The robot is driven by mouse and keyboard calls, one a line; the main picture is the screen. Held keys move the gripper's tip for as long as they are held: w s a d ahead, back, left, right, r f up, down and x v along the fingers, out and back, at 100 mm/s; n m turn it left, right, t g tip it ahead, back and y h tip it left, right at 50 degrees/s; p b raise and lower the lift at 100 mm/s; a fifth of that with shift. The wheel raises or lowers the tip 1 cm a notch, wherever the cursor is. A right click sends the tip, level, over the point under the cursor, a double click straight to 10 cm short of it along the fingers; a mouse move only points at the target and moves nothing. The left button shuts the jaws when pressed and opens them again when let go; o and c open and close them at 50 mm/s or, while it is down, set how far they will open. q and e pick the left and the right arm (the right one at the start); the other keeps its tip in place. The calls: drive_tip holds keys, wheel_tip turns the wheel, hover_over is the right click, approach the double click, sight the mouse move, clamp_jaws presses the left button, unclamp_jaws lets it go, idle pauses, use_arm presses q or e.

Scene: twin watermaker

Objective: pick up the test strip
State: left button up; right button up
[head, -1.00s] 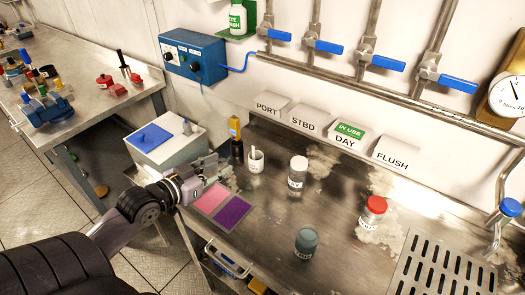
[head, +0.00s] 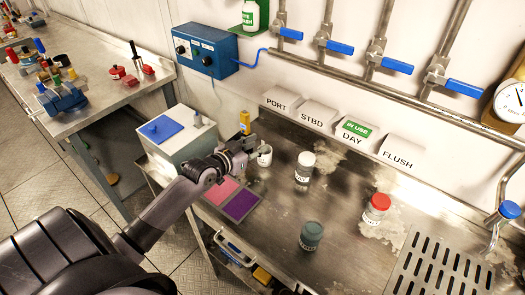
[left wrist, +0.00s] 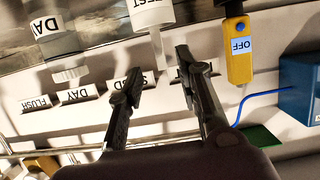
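The white cup (head: 265,157) stands on the steel counter. In the left wrist view, which looks upside down, the cup labelled TEST (left wrist: 152,14) is at the top edge. A thin pale strip (left wrist: 157,46) sticks out of it. My left gripper (head: 249,146) is beside the cup in the head view and hides part of its left side. In the left wrist view my left gripper (left wrist: 158,66) has its two fingers apart, with the strip's end seen between the tips. It does not appear to touch the strip. My right gripper is not in view.
A yellow meter marked OFF (left wrist: 239,50) stands close behind the gripper. A white-capped bottle (head: 304,168) is right of the cup; a grey-lidded jar (head: 311,236) and red-lidded jar (head: 376,208) are farther right. Pink and purple pads (head: 240,206) lie in front.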

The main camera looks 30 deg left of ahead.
sight(262, 142)
use_arm(q)
drive_tip(key=x, duration=0.4)
drive_tip(key=shift+a+p, duration=0.1)
drive_tip(key=shift+p, duration=0.25)
drive_tip(key=shift+r, duration=0.1)
drive_tip(key=shift+c, duration=0.3)
clamp_jaws()
